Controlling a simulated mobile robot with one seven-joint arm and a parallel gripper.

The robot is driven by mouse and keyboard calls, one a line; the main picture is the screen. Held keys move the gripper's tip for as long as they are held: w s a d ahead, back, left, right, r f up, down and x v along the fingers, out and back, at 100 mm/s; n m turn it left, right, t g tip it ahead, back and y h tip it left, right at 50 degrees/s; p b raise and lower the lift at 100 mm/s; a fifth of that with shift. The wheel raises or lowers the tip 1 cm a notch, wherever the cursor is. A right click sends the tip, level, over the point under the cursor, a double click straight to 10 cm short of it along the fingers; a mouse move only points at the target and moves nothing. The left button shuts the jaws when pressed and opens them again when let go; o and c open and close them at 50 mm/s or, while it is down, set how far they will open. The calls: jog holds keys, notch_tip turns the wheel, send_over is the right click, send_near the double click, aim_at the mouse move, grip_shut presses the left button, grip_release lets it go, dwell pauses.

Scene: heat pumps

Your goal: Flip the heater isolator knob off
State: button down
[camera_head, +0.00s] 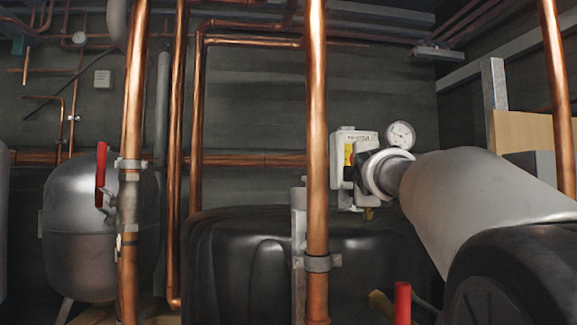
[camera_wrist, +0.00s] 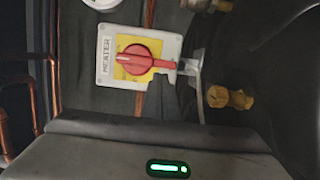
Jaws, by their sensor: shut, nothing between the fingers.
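The heater isolator is a white box (camera_wrist: 107,78) with a yellow plate and the label HEATER, seen turned sideways in the wrist view. Its red knob (camera_wrist: 135,59) has a handle pointing right in that view. My gripper (camera_wrist: 184,69) is shut and empty, its tips beside the end of the red handle; I cannot tell whether they touch. In the head view the isolator box (camera_head: 347,140) is partly hidden behind my arm, with a bit of yellow showing. The knob and my gripper's fingers are hidden there.
A round gauge (camera_head: 400,135) sits right beside the isolator. A vertical copper pipe (camera_head: 316,120) stands just left of it. A black tank (camera_head: 240,245) lies below, and a grey vessel (camera_head: 75,235) stands at left. A brass fitting (camera_wrist: 230,97) is right of my fingers.

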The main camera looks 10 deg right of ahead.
jog(key=shift+w+d, duration=0.15)
jog(key=shift+w, duration=0.3)
jog(key=shift+f, duration=0.1)
jog(key=shift+d+f+n, duration=0.1)
jog(key=shift+d+n, duration=0.1)
jog(key=shift+n, duration=0.2)
jog(key=shift+d+n+t+p, duration=0.3)
jog(key=shift+d+n+p, duration=0.15)
jog(key=shift+n, duration=0.55)
jog(key=shift+f, duration=0.15)
jog(key=shift+s+f, duration=0.1)
jog(key=shift+s, duration=0.05)
